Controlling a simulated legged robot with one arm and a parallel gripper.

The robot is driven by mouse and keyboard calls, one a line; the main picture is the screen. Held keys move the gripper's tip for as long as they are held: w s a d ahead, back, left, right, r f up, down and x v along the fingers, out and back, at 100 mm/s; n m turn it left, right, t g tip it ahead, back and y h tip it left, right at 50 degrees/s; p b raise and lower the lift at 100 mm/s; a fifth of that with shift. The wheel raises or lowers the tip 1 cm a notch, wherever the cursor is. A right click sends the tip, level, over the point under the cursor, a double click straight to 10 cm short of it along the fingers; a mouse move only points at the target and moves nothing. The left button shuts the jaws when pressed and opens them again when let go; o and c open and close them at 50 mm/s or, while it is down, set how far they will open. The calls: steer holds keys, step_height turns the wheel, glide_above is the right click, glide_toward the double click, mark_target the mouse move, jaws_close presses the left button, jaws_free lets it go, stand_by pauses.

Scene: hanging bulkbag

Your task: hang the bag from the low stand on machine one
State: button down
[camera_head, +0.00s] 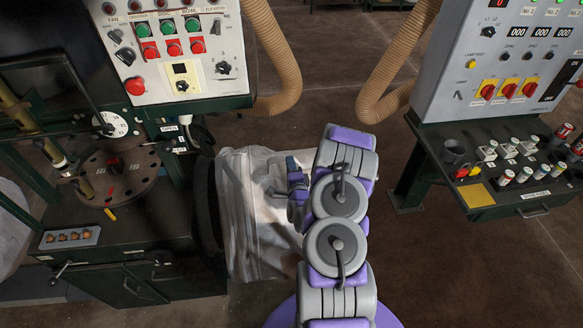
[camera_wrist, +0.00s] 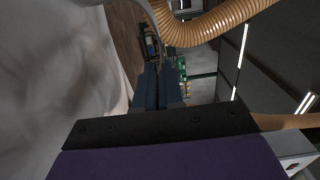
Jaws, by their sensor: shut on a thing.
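The bag (camera_head: 244,228) is a large off-white fabric sack. In the head view it is upright and bulging, just right of the left machine's dark green cabinet (camera_head: 130,235). In the wrist view the pale bag (camera_wrist: 60,75) fills the left side, close to the jaws. My gripper (camera_head: 284,196) is at the bag's upper right side. In the wrist view its dark blue jaws (camera_wrist: 160,88) are close together and shut on part of the bag; a pale strip runs up from near their tips. The exact grip point and what bears the bag's far side are hidden.
A dark curved hoop (camera_head: 207,205) stands between cabinet and bag. The left control panel (camera_head: 172,50) and a ribbed tan hose (camera_head: 277,60) are above. A second hose (camera_head: 395,65) and another machine (camera_head: 490,60) stand at right. Bare brown floor (camera_head: 440,260) lies at lower right.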

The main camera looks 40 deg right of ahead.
steer(key=shift+f+b+x, duration=0.2)
steer(key=shift+b+x, duration=0.95)
steer(key=shift+x, duration=3.1)
steer(key=shift+a+r, duration=0.15)
steer(key=shift+a, duration=0.5)
steer(key=shift+w+a, duration=0.1)
